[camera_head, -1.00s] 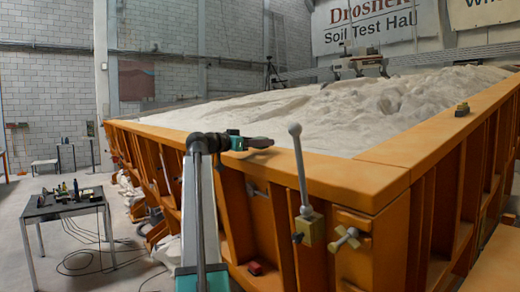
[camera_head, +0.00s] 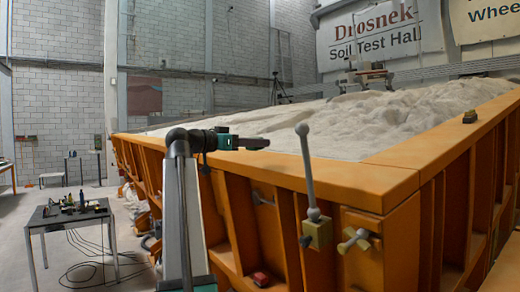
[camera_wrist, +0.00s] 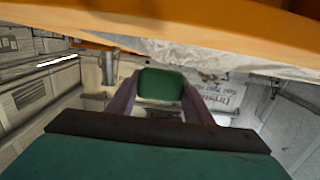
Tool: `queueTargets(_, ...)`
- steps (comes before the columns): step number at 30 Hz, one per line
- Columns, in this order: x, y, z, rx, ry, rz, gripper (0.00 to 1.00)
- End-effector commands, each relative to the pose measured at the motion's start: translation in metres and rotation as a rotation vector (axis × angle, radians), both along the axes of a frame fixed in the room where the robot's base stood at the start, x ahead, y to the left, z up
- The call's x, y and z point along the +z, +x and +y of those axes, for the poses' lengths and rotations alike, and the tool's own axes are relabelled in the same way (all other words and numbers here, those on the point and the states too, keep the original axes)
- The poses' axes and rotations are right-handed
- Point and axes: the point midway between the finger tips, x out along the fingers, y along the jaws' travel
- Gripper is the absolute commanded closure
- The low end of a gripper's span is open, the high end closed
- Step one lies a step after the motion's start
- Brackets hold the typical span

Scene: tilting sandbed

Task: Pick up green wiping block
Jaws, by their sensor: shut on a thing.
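The green wiping block (camera_wrist: 160,85) sits between my two gripper fingers in the wrist view, and they are shut on it. My gripper (camera_head: 257,143) shows side-on in the head view, pointing right in front of the sandbed's orange rim. I cannot make out the block there; the dark fingers hide it or it is too small. In the wrist view my gripper (camera_wrist: 160,96) has the block at its fingertips, with open air around it.
The sandbed's orange wall (camera_head: 385,178) stands close in front of my arm. A grey upright lever (camera_head: 307,170) and a cross-shaped knob (camera_head: 354,240) are on its front. A red object (camera_head: 261,279) lies low. A small table (camera_head: 66,215) with several items is at the left.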

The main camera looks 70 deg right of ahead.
Motion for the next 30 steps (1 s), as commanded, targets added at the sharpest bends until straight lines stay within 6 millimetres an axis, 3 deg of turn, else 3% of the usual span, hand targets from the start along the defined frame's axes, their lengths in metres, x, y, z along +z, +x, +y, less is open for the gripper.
queueTargets(3, -0.001, -0.001, 0.02, 0.0, -0.001, -0.002, 0.75)
queueTargets(9, 0.002, 0.0, 0.038, 0.001, 0.0, 0.0, 0.75)
queueTargets(30, 0.004, 0.0, 0.042, 0.0, 0.0, 0.0, 0.75)
